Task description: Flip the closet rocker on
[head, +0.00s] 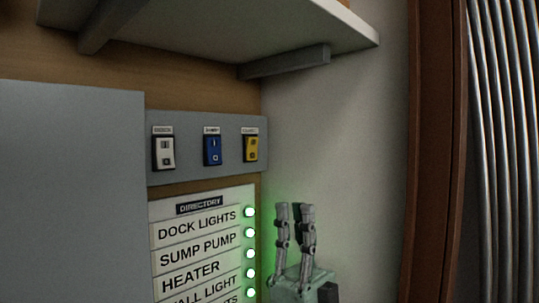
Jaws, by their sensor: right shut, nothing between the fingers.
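A grey switch plate (188,170) on the wall carries three rocker switches: white (165,152) on the left, blue (212,150) in the middle, yellow (251,148) on the right. Each has a small label above it, too small to read surely, so I cannot tell which is the closet rocker. I cannot tell clearly which way each rocker is tipped. My right gripper (295,209) points upward, below and to the right of the yellow rocker, apart from the plate. It is shut and empty. My left gripper is out of view.
A directory panel (200,229) with a column of green lit lamps (250,233) is below the plate. A grey box (70,180) stands at the left. A shelf (220,25) with brackets overhangs above. A brown frame (433,150) and metal pipes (505,130) are at the right.

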